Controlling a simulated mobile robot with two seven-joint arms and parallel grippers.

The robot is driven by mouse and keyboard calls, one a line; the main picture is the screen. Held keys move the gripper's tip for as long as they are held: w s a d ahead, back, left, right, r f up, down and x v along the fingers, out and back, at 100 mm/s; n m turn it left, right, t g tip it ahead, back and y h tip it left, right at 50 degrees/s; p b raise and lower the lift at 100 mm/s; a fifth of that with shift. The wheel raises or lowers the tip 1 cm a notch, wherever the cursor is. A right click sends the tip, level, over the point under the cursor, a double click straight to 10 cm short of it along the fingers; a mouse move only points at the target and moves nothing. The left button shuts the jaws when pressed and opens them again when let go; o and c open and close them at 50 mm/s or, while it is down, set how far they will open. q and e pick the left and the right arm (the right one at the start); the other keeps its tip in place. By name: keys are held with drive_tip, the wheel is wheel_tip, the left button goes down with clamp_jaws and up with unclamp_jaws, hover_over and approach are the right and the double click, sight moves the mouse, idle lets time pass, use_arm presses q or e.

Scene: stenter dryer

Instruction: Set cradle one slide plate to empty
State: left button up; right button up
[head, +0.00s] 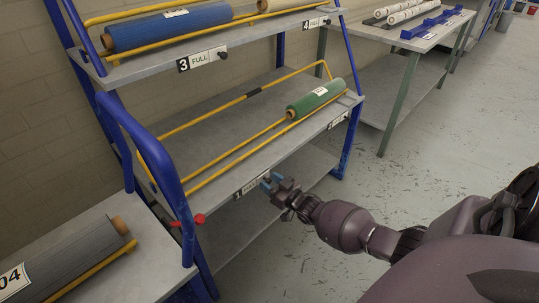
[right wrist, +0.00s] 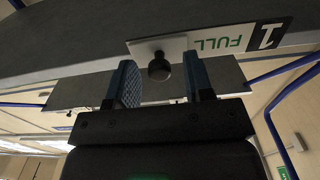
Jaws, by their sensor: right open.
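The cradle one label (head: 247,188) is on the front edge of the middle shelf. In the right wrist view its sign (right wrist: 265,36) appears upside down and reads "1 FULL". A pale slide plate (right wrist: 140,50) with a dark round knob (right wrist: 159,67) lies beside the word. My right gripper (head: 271,181) is in front of this edge, its blue fingers open. In the right wrist view the knob appears between the two fingers; I see no contact. Cradle one's part of the shelf (head: 200,150) holds no roll. My left gripper is not in view.
A green roll (head: 315,98) lies at the right of the same yellow-railed shelf. The upper shelf holds a blue roll (head: 165,28) and a "3 FULL" label (head: 203,59). A blue post with a red knob (head: 187,220) stands left of my gripper. Open floor lies right.

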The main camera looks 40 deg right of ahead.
sight(249, 187)
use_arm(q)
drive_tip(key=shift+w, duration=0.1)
use_arm(e)
drive_tip(key=shift+w, duration=0.1)
drive_tip(key=shift+c, duration=0.4)
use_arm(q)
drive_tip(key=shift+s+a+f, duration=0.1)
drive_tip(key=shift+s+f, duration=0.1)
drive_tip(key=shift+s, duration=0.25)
use_arm(e)
clamp_jaws()
drive_tip(key=shift+a, duration=0.1)
drive_tip(key=a, duration=0.2)
drive_tip(key=a+p, duration=0.1)
drive_tip(key=a, duration=0.2)
drive_tip(key=shift+s+a+r, duration=0.1)
drive_tip(key=shift+s+a, duration=0.15)
drive_tip(key=shift+a, duration=0.1)
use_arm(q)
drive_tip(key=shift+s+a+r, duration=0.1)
use_arm(e)
drive_tip(key=shift+a+f, duration=0.15)
drive_tip(key=shift+f, duration=0.05)
drive_tip(key=shift+o, duration=0.4)
unclamp_jaws()
drive_tip(key=shift+a, duration=0.1)
